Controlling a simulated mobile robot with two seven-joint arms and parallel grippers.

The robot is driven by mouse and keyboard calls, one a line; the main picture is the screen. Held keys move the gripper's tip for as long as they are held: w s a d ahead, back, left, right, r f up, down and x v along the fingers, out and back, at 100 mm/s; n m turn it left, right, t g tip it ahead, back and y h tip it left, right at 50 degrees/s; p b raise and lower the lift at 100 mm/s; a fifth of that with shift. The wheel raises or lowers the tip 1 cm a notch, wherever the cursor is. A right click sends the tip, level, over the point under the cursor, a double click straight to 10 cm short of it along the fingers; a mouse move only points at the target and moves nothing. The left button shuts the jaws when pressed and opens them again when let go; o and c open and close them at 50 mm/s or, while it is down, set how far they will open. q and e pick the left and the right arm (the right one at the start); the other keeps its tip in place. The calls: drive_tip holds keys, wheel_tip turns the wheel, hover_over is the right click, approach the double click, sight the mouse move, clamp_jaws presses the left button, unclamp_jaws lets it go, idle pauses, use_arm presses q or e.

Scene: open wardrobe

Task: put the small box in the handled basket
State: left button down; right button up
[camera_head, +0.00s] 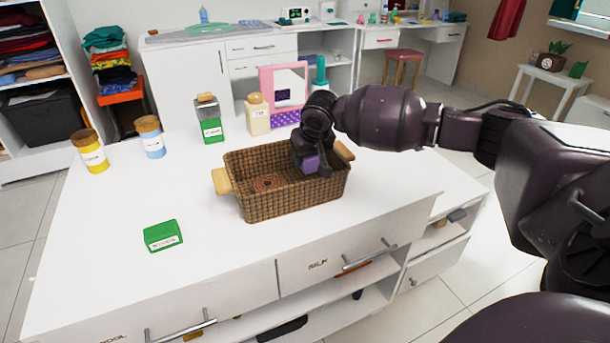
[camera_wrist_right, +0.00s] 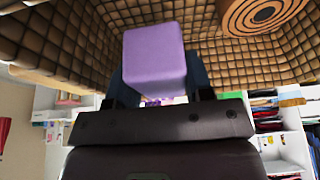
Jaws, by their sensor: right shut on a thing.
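The brown wicker handled basket (camera_head: 292,200) stands on the white countertop, with a light wooden handle at each end. My right gripper (camera_head: 308,158) reaches down into the right part of the basket. It is shut on a small purple box (camera_head: 311,166), which is partly hidden by the gripper. In the right wrist view the purple box (camera_wrist_right: 154,55) sits between the fingers, with the woven basket wall (camera_wrist_right: 62,42) around it. I cannot tell whether the box touches the basket floor. My left gripper is not in view.
A round coiled item (camera_head: 267,183) lies in the basket's left part. A green box (camera_head: 163,236) lies on the counter at front left. Jars (camera_head: 150,137), a green-labelled container (camera_head: 209,119) and a pink-framed mirror (camera_head: 290,88) stand behind. The counter's front left is mostly clear.

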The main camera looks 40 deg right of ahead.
sight(312, 158)
wheel_tip(312, 158, down, 5)
drive_tip(key=shift+s+f+b, duration=0.1)
drive_tip(key=shift+f+b, duration=0.05)
drive_tip(key=shift+b, duration=0.6)
drive_tip(key=shift+f, duration=0.35)
drive_tip(key=shift+r, duration=0.15)
drive_tip(key=o, duration=0.9)
drive_tip(key=shift+o, duration=0.5)
drive_tip(key=p+v, duration=0.1)
drive_tip(key=v, duration=0.4)
drive_tip(key=shift+w+p, duration=0.25)
drive_tip(key=shift+p, duration=0.1)
drive_tip(key=p+v, duration=0.2)
drive_tip(key=v, duration=0.4)
drive_tip(key=shift+s, duration=0.15)
drive_tip(key=shift+s+a+r, duration=0.1)
drive_tip(key=shift+s+r, duration=0.25)
drive_tip(key=shift+r, duration=0.15)
